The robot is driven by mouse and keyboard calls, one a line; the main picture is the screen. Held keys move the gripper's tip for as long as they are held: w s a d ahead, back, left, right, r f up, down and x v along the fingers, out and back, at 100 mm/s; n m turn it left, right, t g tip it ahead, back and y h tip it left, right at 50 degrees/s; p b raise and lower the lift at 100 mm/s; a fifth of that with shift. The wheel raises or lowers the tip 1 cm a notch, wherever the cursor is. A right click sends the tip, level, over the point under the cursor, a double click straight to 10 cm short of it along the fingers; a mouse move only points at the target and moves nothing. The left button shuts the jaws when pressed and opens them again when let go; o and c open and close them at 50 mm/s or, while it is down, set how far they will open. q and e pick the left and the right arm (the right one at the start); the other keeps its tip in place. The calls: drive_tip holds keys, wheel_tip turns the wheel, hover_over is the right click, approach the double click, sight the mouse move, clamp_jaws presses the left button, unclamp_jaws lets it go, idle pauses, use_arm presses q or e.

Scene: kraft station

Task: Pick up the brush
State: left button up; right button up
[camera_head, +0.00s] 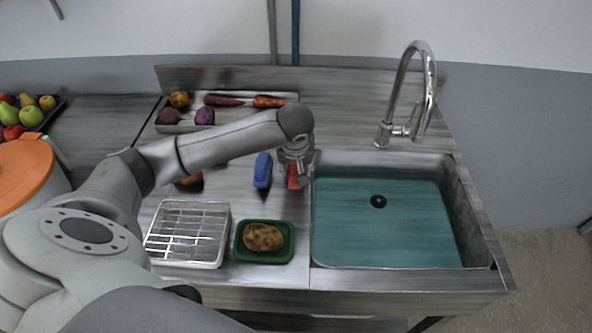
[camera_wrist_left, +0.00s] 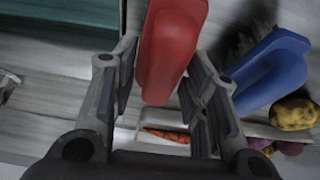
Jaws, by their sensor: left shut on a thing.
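A red brush (camera_head: 293,180) is at the left edge of the sink, mostly hidden by my left gripper (camera_head: 300,172) in the head view. In the left wrist view, the red brush (camera_wrist_left: 168,52) sits between the two fingers of my left gripper, which is shut on it. A blue brush (camera_head: 263,170) stands on the counter just left of the gripper, and it also shows in the left wrist view (camera_wrist_left: 270,72), apart from the fingers. My right gripper is not in view.
The sink (camera_head: 385,225) lies to the right, with a tall faucet (camera_head: 420,90) behind it. A green tray (camera_head: 240,258) with a potato (camera_head: 262,237) and a wire rack (camera_head: 188,233) are in front. A vegetable tray (camera_head: 230,118) stands at the back.

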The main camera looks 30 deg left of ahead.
use_arm(q)
drive_tip(key=shift+c, duration=1.2)
drive_tip(key=shift+r, duration=0.5)
wheel_tip(320, 180, up, 2)
drive_tip(key=shift+w+r+b, duration=0.1)
drive_tip(key=shift+r+b, duration=0.1)
drive_tip(key=shift+b, duration=0.2)
drive_tip(key=s+d+r+b, duration=0.1)
drive_tip(key=s+d+r, duration=0.8)
drive_tip(key=s+d, duration=0.1)
drive_tip(key=shift+r+b, duration=0.3)
drive_tip(key=shift+b, duration=0.1)
